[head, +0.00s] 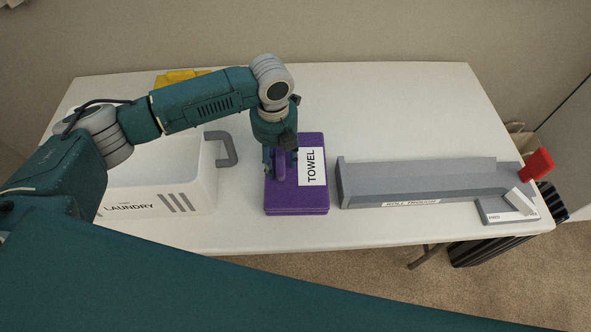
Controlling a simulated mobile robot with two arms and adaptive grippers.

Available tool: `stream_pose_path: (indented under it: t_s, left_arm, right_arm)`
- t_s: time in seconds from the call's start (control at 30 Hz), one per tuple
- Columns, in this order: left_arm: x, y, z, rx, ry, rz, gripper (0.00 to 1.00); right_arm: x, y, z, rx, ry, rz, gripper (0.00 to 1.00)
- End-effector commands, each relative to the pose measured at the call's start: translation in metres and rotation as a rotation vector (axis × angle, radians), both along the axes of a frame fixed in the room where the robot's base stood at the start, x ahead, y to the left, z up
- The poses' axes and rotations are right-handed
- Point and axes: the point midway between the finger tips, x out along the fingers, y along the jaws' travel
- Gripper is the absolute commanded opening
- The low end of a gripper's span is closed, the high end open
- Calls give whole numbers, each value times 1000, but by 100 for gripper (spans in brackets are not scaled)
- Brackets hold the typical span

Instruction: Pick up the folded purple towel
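The folded purple towel (310,202) lies flat on the white table, near the middle. A white label on it reads TOWEL. A raised purple strip, like a handle, shows on its left part. My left gripper (281,165) points down over the left part of the towel, right at this strip. Its fingers overlap the strip in the picture, and I cannot tell whether they are closed on it. The towel looks to rest on the table. My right gripper is not in view.
A white bin labelled LAUNDRY (200,195) with a grey handle stands to the left of the towel. A grey tray (410,185) lies close on its right, with a red block (538,165) at its far end. A yellow thing (175,77) lies behind my arm. The table's back right is clear.

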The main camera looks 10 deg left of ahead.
Motion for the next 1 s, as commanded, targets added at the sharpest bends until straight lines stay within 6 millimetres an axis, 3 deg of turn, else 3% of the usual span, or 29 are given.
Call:
stream_pose_path:
  t_s: [0.03, 0.2, 0.67, 0.87, 1.0]
  left_arm:
    - [0, 0, 0, 1, 0, 0, 31]
    - [0, 0, 0, 1, 0, 0, 0]
    - [1, 0, 5, 0, -2, 1, 0]
    - [2, 0, 28, -2, -6, -1, 0]
    - [2, 0, 61, -2, -8, 0, 0]
  right_arm:
    - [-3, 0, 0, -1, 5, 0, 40]
    - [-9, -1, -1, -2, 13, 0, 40]
    - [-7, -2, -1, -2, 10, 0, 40]
    - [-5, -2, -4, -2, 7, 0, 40]
    - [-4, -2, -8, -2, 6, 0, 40]
